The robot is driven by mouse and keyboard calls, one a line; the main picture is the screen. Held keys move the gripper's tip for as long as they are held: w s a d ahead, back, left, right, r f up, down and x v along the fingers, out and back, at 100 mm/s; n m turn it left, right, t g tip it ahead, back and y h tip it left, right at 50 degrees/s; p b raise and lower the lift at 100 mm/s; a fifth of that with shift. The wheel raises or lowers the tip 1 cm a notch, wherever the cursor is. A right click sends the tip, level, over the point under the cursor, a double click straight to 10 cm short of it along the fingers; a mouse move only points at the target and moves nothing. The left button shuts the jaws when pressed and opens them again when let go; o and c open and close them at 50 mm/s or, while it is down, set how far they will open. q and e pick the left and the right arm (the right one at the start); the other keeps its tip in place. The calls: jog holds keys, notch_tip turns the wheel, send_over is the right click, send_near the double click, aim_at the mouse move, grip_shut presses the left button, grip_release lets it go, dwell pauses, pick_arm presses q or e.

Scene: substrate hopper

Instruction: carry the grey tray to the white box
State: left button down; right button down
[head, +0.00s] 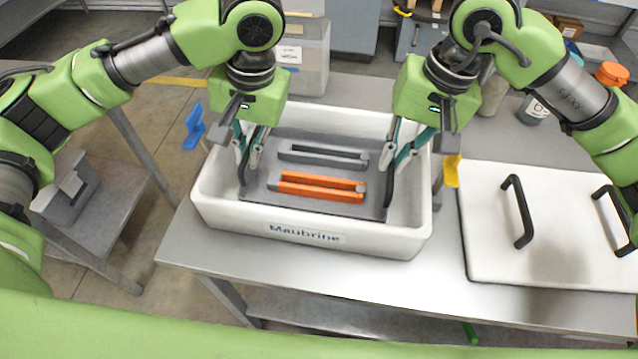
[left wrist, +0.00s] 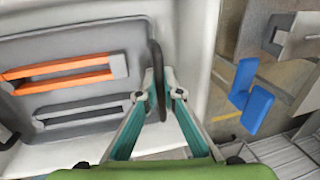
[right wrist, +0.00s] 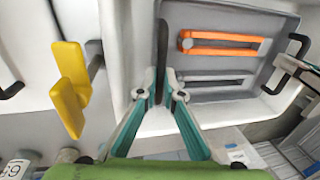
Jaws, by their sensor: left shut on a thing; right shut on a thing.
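The grey tray (head: 315,205) is inside the white box (head: 225,213), which is labelled Maubrine and stands on the metal table. An orange bar-shaped piece (head: 318,195) and a grey one (head: 315,155) lie in the tray. My left gripper (head: 247,166) is shut on the tray's left black handle, which also shows in the left wrist view (left wrist: 156,70). My right gripper (head: 394,168) is shut on the tray's right black handle, seen in the right wrist view (right wrist: 162,60). Whether the tray touches the box floor is hard to tell.
A white lid (head: 480,225) with two black handles lies on the table to the right. A yellow latch (head: 452,170) and a blue latch (head: 194,127) stick out at the box's sides. Containers stand behind at the right.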

pick_arm(q)
jog(key=shift+f+b, duration=0.45)
jog(key=shift+f, duration=0.2)
pick_arm(e)
jog(key=shift+f, duration=0.65)
pick_arm(q)
jog(key=c, duration=2.2)
grip_release()
jog(key=shift+r, duration=0.2)
pick_arm(e)
jog(key=c, duration=2.2)
grip_release()
jog(key=shift+r, duration=0.2)
pick_arm(q)
jog(key=r, duration=0.4)
jog(key=d+r, duration=0.1)
jog(key=r, duration=0.2)
jog(key=d+r, duration=0.1)
jog(key=r, duration=0.3)
jog(key=shift+s+d+r, duration=0.15)
jog(key=shift+r, duration=0.2)
pick_arm(e)
jog(key=r, duration=0.4)
jog(key=d+r, duration=0.1)
jog(key=r, duration=0.3)
jog(key=d+r, duration=0.1)
jog(key=r, duration=0.2)
jog(key=shift+s+d+r, duration=0.1)
jog(key=shift+d+r, duration=0.05)
jog(key=shift+r, duration=0.25)
